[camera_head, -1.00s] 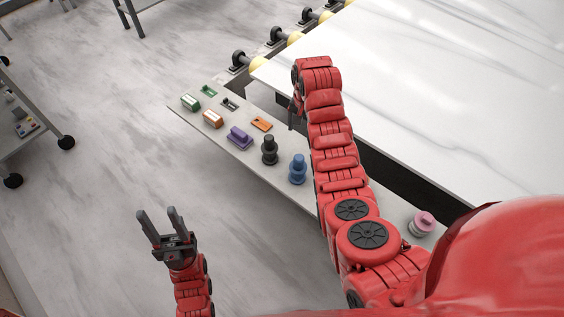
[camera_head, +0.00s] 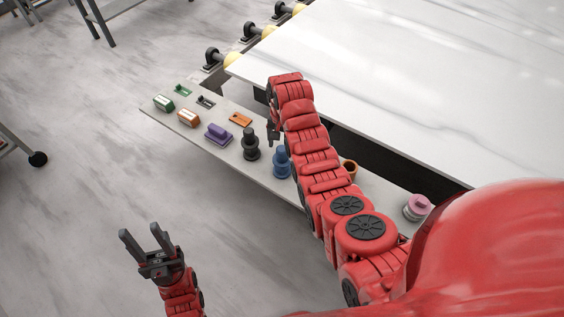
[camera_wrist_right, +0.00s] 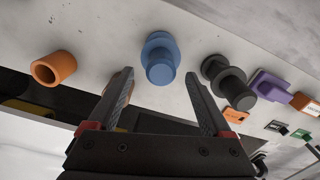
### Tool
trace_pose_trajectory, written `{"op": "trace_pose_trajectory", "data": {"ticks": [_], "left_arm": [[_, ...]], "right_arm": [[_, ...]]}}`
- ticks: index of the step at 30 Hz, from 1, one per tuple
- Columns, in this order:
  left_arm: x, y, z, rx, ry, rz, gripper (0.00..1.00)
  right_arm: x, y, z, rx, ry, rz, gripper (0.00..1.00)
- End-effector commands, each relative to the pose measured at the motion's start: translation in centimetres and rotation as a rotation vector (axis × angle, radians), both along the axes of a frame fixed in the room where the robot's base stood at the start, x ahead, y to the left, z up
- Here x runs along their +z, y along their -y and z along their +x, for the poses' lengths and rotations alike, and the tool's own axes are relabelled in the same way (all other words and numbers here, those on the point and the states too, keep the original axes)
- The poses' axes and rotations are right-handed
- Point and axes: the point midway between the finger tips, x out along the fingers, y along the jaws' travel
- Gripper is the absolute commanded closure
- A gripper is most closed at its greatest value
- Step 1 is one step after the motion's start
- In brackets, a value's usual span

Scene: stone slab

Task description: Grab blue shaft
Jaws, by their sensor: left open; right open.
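The blue shaft (camera_head: 281,163) stands upright on the grey shelf, close beside my right arm in the head view, which hides part of it. In the right wrist view the blue shaft (camera_wrist_right: 160,58) is beyond the open fingers, roughly centred between them and apart from them. My right gripper (camera_head: 273,132) is open and empty above the shelf; its fingers show clearly in the right wrist view (camera_wrist_right: 157,95). My left gripper (camera_head: 142,238) is open and empty, over the floor at lower left, away from the shelf.
On the shelf (camera_head: 225,165) stand a black shaft (camera_head: 250,145), a purple part (camera_head: 218,134), orange and green parts, a pink part (camera_head: 417,207) and an orange ring (camera_wrist_right: 53,68). The white stone slab (camera_head: 420,80) lies behind.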

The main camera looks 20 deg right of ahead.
Motion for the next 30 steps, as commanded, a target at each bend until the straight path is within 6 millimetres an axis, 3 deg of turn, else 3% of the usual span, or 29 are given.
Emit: {"op": "trace_pose_trajectory", "data": {"ticks": [6, 13, 23, 30], "left_arm": [[2.4, 0.0, 0.0, 0.0, 0.0, 0.0, 0.5], [2.7, 0.0, 0.0, 0.0, 0.0, 0.0, 0.5], [2.7, 0.0, 0.0, 0.0, 0.0, 0.0, 0.5], [2.7, 0.0, 0.0, 0.0, 0.0, 0.0, 0.5]], "right_arm": [[-2.1, -0.1, -0.2, 0.001, -0.004, 0.0, 0.17], [-4.2, -0.1, -0.1, -0.001, -0.001, 0.0, 0.17], [-4.5, -0.1, 0.0, -0.001, 0.003, 0.0, 0.17], [-4.5, -0.1, 0.0, -0.001, 0.003, 0.0, 0.6]]}}
